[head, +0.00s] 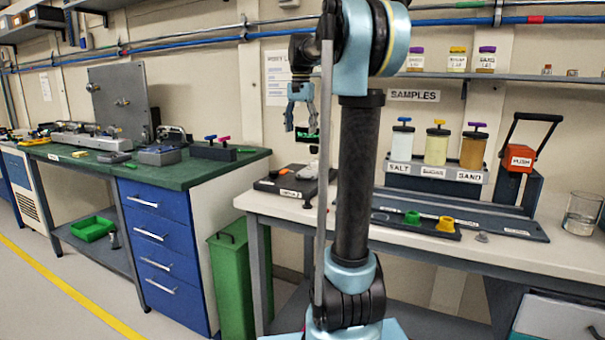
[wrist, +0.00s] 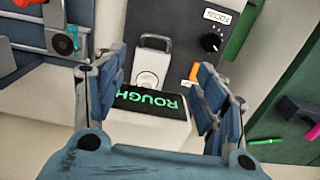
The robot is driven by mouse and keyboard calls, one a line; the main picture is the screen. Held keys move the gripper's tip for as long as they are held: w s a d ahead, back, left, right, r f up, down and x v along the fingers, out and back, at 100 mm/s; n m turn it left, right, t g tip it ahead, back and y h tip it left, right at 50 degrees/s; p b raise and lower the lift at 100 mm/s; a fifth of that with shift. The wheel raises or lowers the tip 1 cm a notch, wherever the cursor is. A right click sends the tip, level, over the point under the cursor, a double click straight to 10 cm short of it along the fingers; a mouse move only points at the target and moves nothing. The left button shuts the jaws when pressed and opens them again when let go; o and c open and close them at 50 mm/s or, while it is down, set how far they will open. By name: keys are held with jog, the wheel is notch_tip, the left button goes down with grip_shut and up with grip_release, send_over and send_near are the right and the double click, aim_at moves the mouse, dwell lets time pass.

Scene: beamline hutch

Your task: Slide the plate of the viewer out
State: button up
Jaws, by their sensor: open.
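The viewer (wrist: 180,50) is a dark box with a FOCUS label, a black knob and an orange mark; in the head view it sits on the white bench's left end (head: 268,186). A pale plate-like piece with a looped handle (wrist: 153,42) and a round knob lies on it. A black screen (wrist: 150,101) reading ROUGH in green, upside down, stands over a white body in front of it. My gripper (wrist: 205,85) is open, its fingers on either side of the screen and plate piece. In the head view my gripper (head: 301,105) hangs above the screen. Contact cannot be told.
The white bench (head: 575,252) holds a rack of salt and sand jars (head: 435,172), a dark tray with green and yellow pieces (head: 418,222), a red PUSH press (head: 516,160) and a beaker (head: 583,212). A green-topped bench (head: 85,165) stands left, across a gap holding a green bin (head: 235,280).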

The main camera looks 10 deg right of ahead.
jog(key=shift+w+f, duration=0.2)
jog(key=shift+f, duration=0.3)
send_near(302, 172)
jog(key=s+f, duration=0.1)
jog(key=f, duration=0.1)
jog(key=s+f, duration=0.2)
jog(key=f, duration=0.1)
jog(key=s+f, duration=0.1)
jog(key=f, duration=0.2)
jog(key=shift+s+a+f, duration=0.2)
jog(key=shift+s+a, duration=0.05)
jog(key=shift+a, duration=0.15)
